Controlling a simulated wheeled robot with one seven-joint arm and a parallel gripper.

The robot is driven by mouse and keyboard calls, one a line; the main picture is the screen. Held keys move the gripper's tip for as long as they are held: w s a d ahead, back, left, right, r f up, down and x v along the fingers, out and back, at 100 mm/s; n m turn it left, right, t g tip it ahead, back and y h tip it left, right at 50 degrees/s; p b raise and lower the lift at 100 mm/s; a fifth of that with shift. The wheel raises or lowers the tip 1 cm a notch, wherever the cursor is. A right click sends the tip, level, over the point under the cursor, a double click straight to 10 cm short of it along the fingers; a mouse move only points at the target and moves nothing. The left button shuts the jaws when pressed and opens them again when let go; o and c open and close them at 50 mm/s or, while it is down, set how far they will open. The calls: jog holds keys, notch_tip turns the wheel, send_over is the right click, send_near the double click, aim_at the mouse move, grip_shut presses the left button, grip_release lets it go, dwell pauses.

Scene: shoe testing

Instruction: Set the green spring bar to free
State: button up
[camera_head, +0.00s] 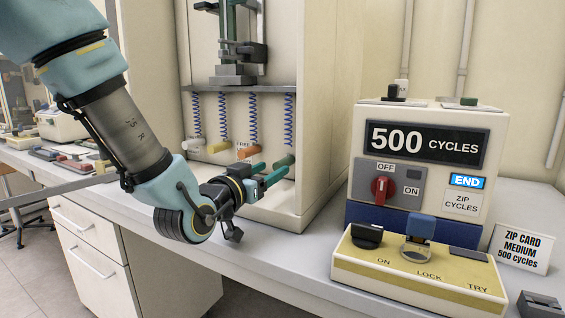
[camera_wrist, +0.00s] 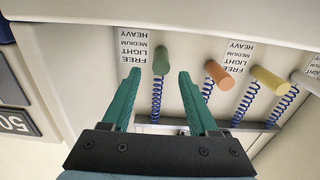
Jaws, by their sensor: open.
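The green spring bar (camera_wrist: 161,61) is a short round peg on a blue coil spring. In the wrist view it lies between my gripper's two green fingertips (camera_wrist: 159,74), with gaps on both sides. A label column (camera_wrist: 133,48) beside it reads HEAVY, MEDIUM, LIGHT, FREE from top to bottom in this upside-down view. I cannot tell which mark the bar sits level with. In the head view the green bar (camera_head: 284,160) is at the cabinet's right end, and my open, empty gripper (camera_head: 272,171) reaches close to it.
Orange (camera_wrist: 217,75), yellow (camera_wrist: 268,80) and white (camera_wrist: 304,79) spring bars stand in the same row, the orange nearest. The cabinet's right wall (camera_head: 335,120) stands close by. A control box (camera_head: 485,142) showing 500 CYCLES is further right.

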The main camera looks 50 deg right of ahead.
aim_at(277, 165)
jog(key=p+x, duration=0.1)
jog(key=x, duration=0.5)
jog(key=shift+w+d, duration=0.1)
jog(key=shift+d, duration=0.1)
grip_shut()
dwell(1.2)
